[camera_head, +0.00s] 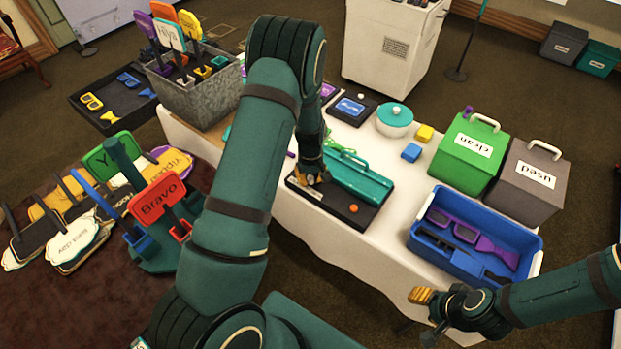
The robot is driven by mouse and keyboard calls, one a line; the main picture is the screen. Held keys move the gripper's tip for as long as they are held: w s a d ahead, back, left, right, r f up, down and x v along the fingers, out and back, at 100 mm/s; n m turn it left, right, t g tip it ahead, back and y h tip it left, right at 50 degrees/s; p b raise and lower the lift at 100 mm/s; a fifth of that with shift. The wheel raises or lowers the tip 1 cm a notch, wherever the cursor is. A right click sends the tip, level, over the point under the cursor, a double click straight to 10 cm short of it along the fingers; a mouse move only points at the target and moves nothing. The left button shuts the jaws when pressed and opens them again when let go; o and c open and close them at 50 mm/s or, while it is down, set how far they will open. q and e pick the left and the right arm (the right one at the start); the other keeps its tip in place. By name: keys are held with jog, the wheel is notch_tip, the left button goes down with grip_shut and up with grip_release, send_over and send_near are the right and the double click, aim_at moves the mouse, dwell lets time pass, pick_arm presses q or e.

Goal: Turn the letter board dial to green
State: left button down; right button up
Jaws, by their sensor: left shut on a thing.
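A black board (379,222) lies on the white-clothed table, with a long teal box (358,177) and a small orange knob (353,208) on it. I take it for the letter board. My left gripper (312,179) reaches down onto the board's left end, beside the teal box. It is shut on a small part there, likely the dial, which the fingers and arm hide. The dial's colour setting cannot be read. My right gripper (421,296) is at the lower right, off the table's front edge, away from the board. Its jaw opening is unclear.
A blue bin (415,246) with purple and black items stands right of the board, near green (462,170) and grey (520,195) boxes. A teal-lidded pot (394,120) stands behind. A metal tub (200,103) and sign props (155,200) are left.

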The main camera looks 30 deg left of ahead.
aim_at(311, 178)
pick_arm(q)
jog(key=m+b, duration=0.1)
jog(key=m, duration=0.4)
dwell(0.6)
jog(key=c, duration=1)
grip_release()
jog(key=shift+c, duration=0.2)
jog(key=shift+r, duration=0.1)
notch_tip(311, 178, up, 12)
